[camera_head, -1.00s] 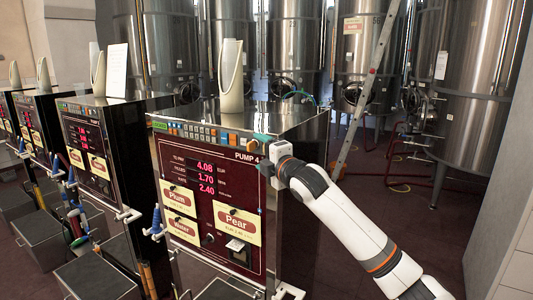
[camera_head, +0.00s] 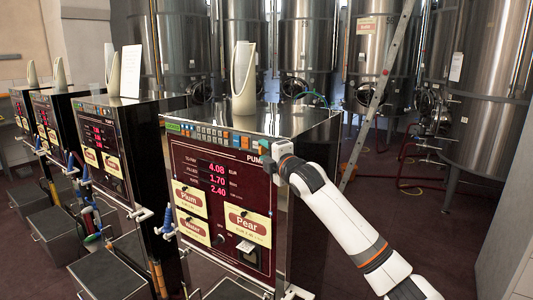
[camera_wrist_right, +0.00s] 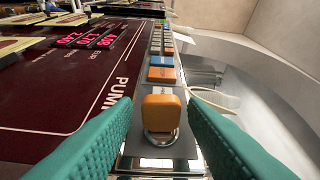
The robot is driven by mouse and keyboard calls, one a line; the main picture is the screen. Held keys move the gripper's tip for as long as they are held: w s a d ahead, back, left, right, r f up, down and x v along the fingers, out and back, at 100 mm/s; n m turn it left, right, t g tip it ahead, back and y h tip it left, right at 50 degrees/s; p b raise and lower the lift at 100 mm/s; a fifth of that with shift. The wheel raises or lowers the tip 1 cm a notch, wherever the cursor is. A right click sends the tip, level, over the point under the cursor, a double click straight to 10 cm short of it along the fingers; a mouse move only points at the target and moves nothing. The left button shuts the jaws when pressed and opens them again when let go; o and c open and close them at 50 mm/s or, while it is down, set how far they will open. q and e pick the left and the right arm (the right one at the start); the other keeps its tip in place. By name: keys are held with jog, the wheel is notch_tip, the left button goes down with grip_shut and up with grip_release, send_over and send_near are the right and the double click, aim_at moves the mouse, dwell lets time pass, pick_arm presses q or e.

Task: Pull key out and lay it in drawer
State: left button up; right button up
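The key (camera_wrist_right: 161,112) has an orange, rounded head and stands in a round metal lock (camera_wrist_right: 160,138) at the end of the button row on the pump panel. My right gripper (camera_wrist_right: 160,105) is open, with one teal finger on each side of the key head and visible gaps between. In the head view my right gripper (camera_head: 270,160) is at the upper right corner of the pump 4 front (camera_head: 185,165) and hides the key. A drawer that is clearly the task's cannot be told; grey boxes (camera_head: 105,277) stand low before the pumps. My left gripper is out of view.
More pumps (camera_head: 90,120) stand in a row to the left. White brackets and blue nozzles (camera_head: 167,222) stick out beside the fronts. Steel tanks (camera_head: 380,60) and a ladder (camera_head: 376,85) are behind. Open floor (camera_head: 420,215) lies to the right.

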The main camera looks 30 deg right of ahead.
jog(key=c, duration=0.6)
jog(key=shift+p, duration=0.3)
jog(key=shift+a, duration=0.1)
jog(key=shift+s+a, duration=0.1)
jog(key=shift+a, duration=0.05)
jog(key=shift+s+a, duration=0.35)
jog(key=shift+a, duration=0.5)
jog(key=shift+s+a, duration=0.35)
jog(key=shift+a, duration=0.5)
jog(key=shift+s+a, duration=0.35)
jog(key=shift+a, duration=0.5)
